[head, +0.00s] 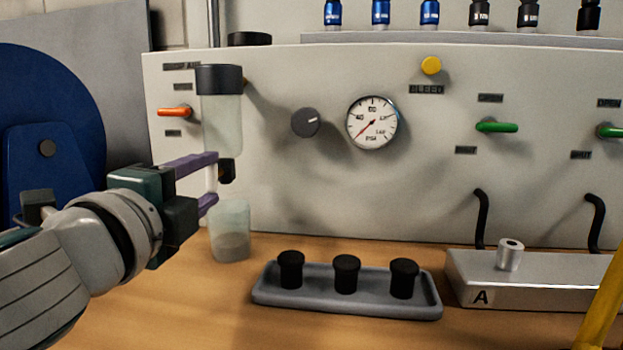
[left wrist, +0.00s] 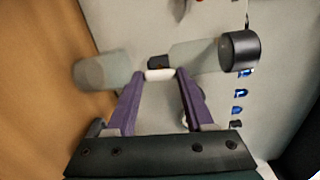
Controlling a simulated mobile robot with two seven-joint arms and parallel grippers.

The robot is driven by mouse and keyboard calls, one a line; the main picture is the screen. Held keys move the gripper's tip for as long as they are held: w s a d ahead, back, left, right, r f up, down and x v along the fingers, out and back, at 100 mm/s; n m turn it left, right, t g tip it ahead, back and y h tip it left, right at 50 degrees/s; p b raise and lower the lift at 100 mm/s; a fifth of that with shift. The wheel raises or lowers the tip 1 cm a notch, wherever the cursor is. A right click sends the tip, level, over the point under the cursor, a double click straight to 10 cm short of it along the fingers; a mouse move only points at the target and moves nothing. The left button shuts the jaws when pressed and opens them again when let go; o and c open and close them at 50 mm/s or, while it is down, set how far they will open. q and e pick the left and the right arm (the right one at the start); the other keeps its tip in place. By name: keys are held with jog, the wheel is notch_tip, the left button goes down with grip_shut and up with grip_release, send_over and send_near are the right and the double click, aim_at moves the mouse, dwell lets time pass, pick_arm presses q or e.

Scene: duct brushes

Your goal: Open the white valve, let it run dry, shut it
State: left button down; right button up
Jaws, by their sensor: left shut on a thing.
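A clear bowl (head: 221,130) with a black cap hangs on the front of the pale panel. The white valve (head: 211,178) is below it, beside a small black fitting (head: 227,172). My left gripper (head: 212,181) has its purple fingers shut on the white valve. In the left wrist view the valve (left wrist: 160,74) lies between the fingertips (left wrist: 158,80). A clear cup (head: 230,232) stands on the wooden bench below, with some greyish content at its bottom. I cannot tell the valve's setting or whether anything runs from it. My right gripper is out of view.
The panel carries an orange lever (head: 174,112), a dark knob (head: 305,122), a gauge (head: 372,122), a yellow button (head: 431,65) and a green lever (head: 497,127). A grey tray (head: 318,302) with black plugs and a metal block (head: 530,280) stand in front.

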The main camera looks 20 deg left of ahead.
pick_arm(q)
jog(key=shift+n, duration=0.3)
jog(key=shift+c, duration=1.4)
grip_release()
jog(key=v, duration=1)
jog(key=shift+b, duration=0.3)
jog(key=shift+a, duration=0.1)
